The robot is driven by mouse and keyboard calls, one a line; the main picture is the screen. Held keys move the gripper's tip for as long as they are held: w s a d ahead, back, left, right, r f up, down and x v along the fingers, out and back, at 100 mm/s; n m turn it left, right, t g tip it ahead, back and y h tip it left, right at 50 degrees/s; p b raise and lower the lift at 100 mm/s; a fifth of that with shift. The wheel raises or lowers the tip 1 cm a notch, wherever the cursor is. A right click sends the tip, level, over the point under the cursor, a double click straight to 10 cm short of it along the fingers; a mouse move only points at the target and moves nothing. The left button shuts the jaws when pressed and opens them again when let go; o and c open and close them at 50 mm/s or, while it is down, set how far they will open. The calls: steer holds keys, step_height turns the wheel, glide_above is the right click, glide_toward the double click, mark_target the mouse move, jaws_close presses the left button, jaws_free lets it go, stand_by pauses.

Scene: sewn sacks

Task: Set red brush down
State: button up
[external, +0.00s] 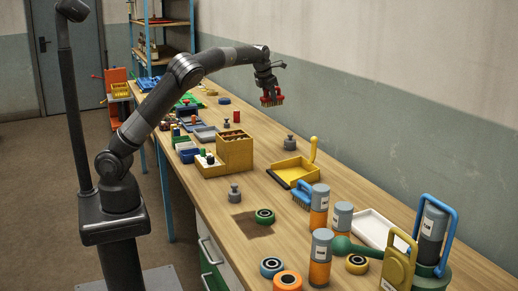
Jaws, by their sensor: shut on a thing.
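The red brush (272,99) is in my gripper (269,89), held above the far half of the long wooden table (262,124). Its bristles point down. My gripper is shut on it, though the fingers are small and partly hidden at this distance. A gap seems to separate the brush from the tabletop, but its exact height is hard to tell.
A wooden block organiser (236,150), a yellow dustpan (291,171), a blue brush (302,191) and grey weights (290,143) stand nearer. Labelled cylinders (320,258) and wheels crowd the near end. Bare wood lies around the weight at the middle right.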

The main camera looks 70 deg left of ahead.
steer(key=s+a+r+n, duration=0.2)
steer(key=a+n, duration=0.1)
steer(key=a, duration=0.4)
step_height(320, 180, down, 11)
steer(key=shift+g+y, duration=0.4)
steer(key=a+f, duration=0.2)
steer(key=a, duration=0.1)
steer(key=a+f, duration=0.2)
steer(key=a, duration=0.2)
steer(key=w+a+f, duration=0.1)
steer(key=a+f, duration=0.2)
steer(key=a, duration=0.1)
steer(key=shift+a, duration=0.15)
steer(key=shift+f, duration=1.9)
steer(key=o, duration=1.3)
steer(key=shift+f, duration=0.1)
steer(key=shift+o, duration=0.2)
